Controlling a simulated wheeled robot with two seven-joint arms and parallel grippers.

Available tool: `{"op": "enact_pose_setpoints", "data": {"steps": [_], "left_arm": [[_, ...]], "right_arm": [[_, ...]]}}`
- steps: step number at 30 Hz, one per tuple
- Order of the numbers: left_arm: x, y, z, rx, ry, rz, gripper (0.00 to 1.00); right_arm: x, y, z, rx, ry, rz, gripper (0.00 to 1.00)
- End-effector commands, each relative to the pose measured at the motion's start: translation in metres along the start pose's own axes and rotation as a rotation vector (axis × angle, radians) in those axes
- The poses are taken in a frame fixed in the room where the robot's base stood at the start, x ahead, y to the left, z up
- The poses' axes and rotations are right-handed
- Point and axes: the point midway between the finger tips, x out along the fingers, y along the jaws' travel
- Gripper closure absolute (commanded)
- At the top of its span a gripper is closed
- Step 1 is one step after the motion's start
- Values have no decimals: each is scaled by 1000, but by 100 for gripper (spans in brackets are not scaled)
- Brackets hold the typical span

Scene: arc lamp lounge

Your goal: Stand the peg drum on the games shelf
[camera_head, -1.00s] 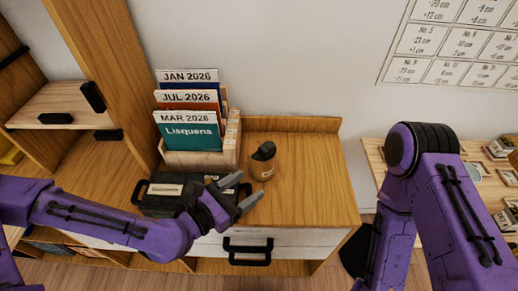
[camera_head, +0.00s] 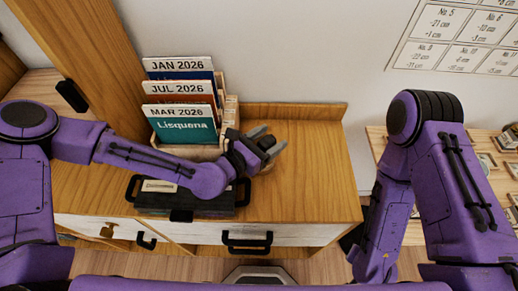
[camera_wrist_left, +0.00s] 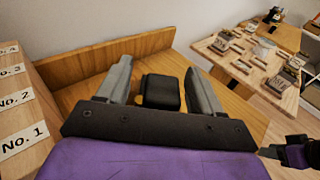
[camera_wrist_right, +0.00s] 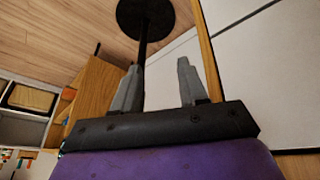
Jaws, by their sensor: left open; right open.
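A small brown drum with a black top, likely the peg drum (camera_head: 268,168), stands on the wooden cabinet top (camera_head: 315,180). My left gripper (camera_head: 272,140) is open over it and hides most of it in the head view. In the left wrist view the black top (camera_wrist_left: 160,92) sits between the two spread fingers, with a gap on each side. My right gripper (camera_wrist_right: 159,68) is open and empty in the right wrist view, low beside furniture. Which shelf is the games shelf cannot be told; a wooden shelf unit (camera_head: 75,35) stands at the left.
A file rack with calendar cards (camera_head: 185,125) stands left of the drum. A dark case with handles (camera_head: 190,203) lies in front of the rack, under my left arm. The cabinet's right side is clear. A side table (camera_head: 488,150) with small items stands at the right.

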Motion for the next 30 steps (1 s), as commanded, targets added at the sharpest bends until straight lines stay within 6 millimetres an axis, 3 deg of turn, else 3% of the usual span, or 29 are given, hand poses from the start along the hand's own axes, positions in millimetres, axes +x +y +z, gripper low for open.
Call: {"op": "enact_pose_setpoints", "data": {"steps": [8, 14, 15, 30], "left_arm": [[8, -1, -1, -2, 1, -2, 34], [8, -1, -1, -1, 1, -2, 96], [8, -1, -1, -1, 1, -2, 100], [7, -1, 3, -1, 0, -2, 100]], "right_arm": [[-2, 0, 0, 0, 0, 0, 57], [-2, 0, 0, 0, 0, 0, 57], [-2, 0, 0, 0, 0, 0, 57], [-1, 0, 0, 0, 0, 0, 57]]}}
